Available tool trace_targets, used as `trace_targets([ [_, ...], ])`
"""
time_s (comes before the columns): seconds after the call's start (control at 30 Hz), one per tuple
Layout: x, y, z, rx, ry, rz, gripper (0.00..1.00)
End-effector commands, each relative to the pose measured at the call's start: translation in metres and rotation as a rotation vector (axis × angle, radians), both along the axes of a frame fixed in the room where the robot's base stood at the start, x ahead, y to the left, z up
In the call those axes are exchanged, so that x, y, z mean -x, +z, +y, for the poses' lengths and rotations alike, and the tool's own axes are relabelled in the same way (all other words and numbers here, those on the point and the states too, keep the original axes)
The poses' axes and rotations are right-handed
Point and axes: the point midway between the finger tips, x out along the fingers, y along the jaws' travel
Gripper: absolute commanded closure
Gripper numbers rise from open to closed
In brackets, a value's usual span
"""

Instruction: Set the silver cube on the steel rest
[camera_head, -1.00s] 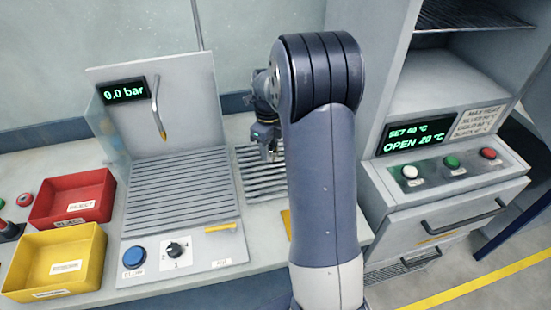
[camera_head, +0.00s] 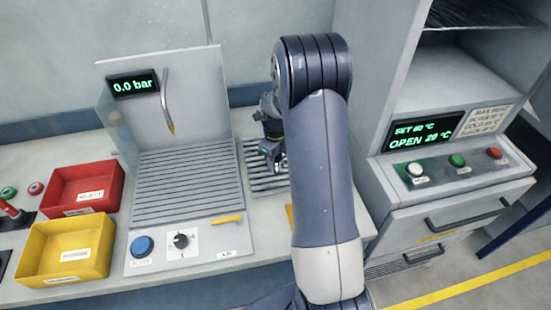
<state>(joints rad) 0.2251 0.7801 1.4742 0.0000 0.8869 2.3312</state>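My gripper (camera_head: 273,160) points down over the slatted metal rack (camera_head: 264,183), just right of the blow station. It is small and partly hidden by my arm, so I cannot tell whether its fingers are open or shut. No silver cube can be made out in this view; the area at the fingertips is too small and dark to tell. The slatted rack may be the steel rest, but no readable label marks it, and my arm covers its right side.
The blow station (camera_head: 190,190) has a slatted bed, a back panel and a 0.0 bar display. A red bin (camera_head: 82,210) and a yellow bin (camera_head: 62,275) stand to its left. An oven (camera_head: 440,205) with an open chamber, reading OPEN 20 °C, stands at right.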

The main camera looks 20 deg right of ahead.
Motion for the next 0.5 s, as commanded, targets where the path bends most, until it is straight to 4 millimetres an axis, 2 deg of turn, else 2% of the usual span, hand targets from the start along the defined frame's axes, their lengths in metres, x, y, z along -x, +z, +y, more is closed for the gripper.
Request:
trace_targets([
  [0.03,0.0,0.0003,0.0,0.0,0.0,0.0,0.58],
  [0.23,0.0001,0.0004,0.0,0.0,0.0,0.0,0.42],
  [0.5,0.0,0.0023,0.0,0.0,0.0,0.0,0.42],
])
